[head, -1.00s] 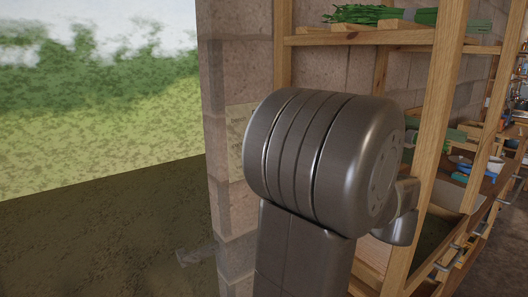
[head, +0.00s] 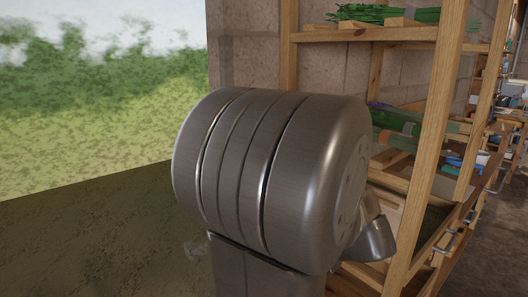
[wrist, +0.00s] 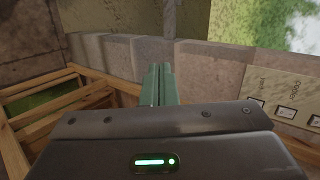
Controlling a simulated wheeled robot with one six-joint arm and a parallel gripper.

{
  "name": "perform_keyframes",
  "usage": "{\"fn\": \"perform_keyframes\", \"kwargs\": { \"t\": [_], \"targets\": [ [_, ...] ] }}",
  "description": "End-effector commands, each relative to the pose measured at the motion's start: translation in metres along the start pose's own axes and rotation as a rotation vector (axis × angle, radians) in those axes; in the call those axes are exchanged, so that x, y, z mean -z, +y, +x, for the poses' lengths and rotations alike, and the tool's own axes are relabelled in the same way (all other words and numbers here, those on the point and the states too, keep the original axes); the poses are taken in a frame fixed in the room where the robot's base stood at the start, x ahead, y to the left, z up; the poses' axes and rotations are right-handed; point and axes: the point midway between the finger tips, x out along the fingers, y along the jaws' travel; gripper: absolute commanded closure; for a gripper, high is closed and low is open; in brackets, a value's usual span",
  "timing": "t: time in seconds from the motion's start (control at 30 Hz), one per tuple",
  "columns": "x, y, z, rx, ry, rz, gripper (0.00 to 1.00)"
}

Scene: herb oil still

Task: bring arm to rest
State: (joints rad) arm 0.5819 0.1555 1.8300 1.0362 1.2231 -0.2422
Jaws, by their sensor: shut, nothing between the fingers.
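My gripper (wrist: 158,85) shows in the wrist view, with its greenish fingers close together and nothing between them. It points toward a block wall edge and stands clear of the wooden rack. In the head view my large grey arm joint fills the middle and hides part of the rack; the gripper's fingers cannot be made out there.
A wooden rack (head: 440,150) stands on the right with green herb bundles (head: 385,13) on its top shelf. A block wall (head: 245,60) is behind my arm. A sign (wrist: 285,105) is on the wall. Open ground (head: 90,240) lies to the left.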

Motion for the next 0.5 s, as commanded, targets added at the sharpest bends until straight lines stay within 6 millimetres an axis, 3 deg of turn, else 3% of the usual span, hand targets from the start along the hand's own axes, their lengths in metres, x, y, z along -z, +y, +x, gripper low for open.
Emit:
{"fn": "perform_keyframes", "kwargs": {
  "t": [0.5],
  "targets": [
    [-0.0076,0.0081,0.0013,-0.036,-0.012,-0.01,1.0]
  ]
}}
